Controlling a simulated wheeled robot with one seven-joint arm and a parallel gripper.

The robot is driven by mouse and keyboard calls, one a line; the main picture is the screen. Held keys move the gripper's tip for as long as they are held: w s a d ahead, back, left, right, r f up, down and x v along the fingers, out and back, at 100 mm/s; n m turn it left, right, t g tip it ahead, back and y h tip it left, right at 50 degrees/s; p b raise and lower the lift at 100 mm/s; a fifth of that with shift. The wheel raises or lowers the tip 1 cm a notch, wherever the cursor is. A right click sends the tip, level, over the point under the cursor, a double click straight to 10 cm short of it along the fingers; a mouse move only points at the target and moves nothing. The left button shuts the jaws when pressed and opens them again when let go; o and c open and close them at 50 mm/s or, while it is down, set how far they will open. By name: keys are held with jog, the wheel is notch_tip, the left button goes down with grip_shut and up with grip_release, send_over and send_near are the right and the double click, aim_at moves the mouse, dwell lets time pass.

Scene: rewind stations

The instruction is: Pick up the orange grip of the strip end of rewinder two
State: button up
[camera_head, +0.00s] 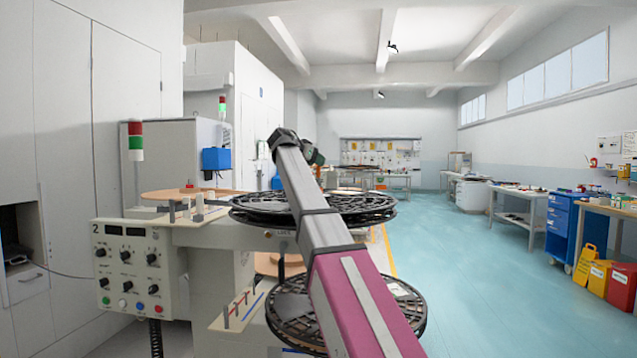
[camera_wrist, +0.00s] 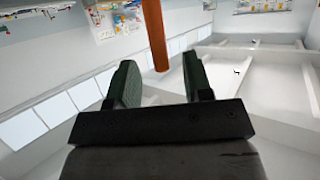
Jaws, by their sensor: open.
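An orange bar (camera_wrist: 155,36), which looks like the orange grip, shows in the wrist view. It comes down from the top edge, and its lower end appears between the two green fingers of my gripper (camera_wrist: 158,82). The fingers are open, with clear space on both sides of the bar. I cannot tell its depth relative to the fingertips. In the head view my gripper (camera_head: 311,153) is beyond the upper black reel (camera_head: 375,205) of rewinder two (camera_head: 118,270), whose panel bears a 2. I cannot make out the orange grip or the strip there.
A lower black reel (camera_head: 283,318) sits below the upper one, partly hidden by my arm. A signal tower (camera_head: 135,141) stands at the left. Benches (camera_head: 520,192) and a blue drawer cabinet (camera_head: 562,232) line the right side. The blue-green floor (camera_head: 455,275) between is clear.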

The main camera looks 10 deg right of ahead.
jog(key=x, duration=0.4)
jog(key=shift+w, duration=0.1)
grip_shut()
jog(key=shift+r, duration=0.15)
